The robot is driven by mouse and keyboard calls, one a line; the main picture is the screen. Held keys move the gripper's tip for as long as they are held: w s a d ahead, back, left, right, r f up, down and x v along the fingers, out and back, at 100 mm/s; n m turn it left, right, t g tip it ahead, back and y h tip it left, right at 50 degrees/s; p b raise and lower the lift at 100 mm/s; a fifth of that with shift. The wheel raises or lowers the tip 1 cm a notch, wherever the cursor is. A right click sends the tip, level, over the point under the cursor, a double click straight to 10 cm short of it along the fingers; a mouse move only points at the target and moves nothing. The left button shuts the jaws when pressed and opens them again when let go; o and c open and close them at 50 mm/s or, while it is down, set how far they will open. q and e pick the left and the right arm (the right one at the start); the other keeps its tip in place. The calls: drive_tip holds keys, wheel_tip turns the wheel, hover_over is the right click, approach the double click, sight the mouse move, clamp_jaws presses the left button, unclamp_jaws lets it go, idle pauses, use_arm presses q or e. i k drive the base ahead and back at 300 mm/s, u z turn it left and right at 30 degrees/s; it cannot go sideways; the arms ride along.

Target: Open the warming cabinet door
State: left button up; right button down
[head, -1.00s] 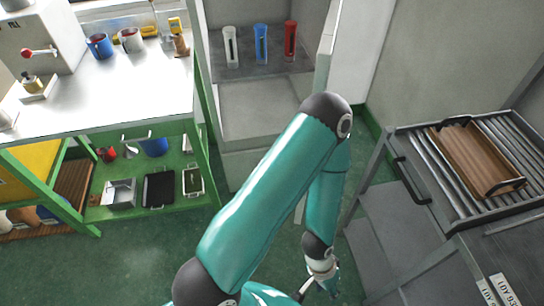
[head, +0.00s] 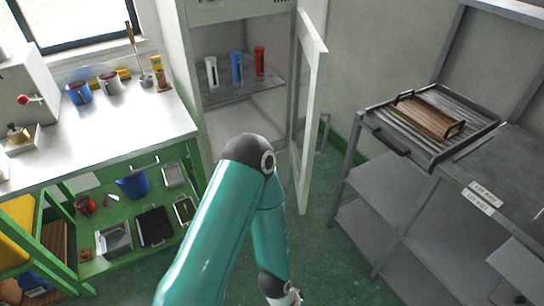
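The warming cabinet (head: 180,75) stands at the back, left of centre, with its front open. Its pale framed door (head: 308,115) is swung out on the right side, standing well away from the opening. Inside, a shelf (head: 215,97) holds a white tube (head: 211,72), a blue tube (head: 237,67) and a red tube (head: 259,61). A teal arm of mine, apparently the left, rises from the bottom and bends down in front of the cabinet, left of the door's lower end. Its wrist reaches the bottom edge, where the gripper is cut off. My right gripper does not show.
A green-framed bench (head: 120,135) with mugs, tools and lower-shelf items stands left of the cabinet. On the right, a grey rack (head: 385,195) carries a roller tray (head: 480,128) with a brown board (head: 428,118). Green floor (head: 325,250) is clear between door and rack.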

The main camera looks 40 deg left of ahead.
sight(307, 39)
drive_tip(key=u, duration=1.1)
drive_tip(key=k, duration=0.1)
drive_tip(key=u, duration=0.45)
drive_tip(key=i, duration=1)
drive_tip(key=u, duration=0.05)
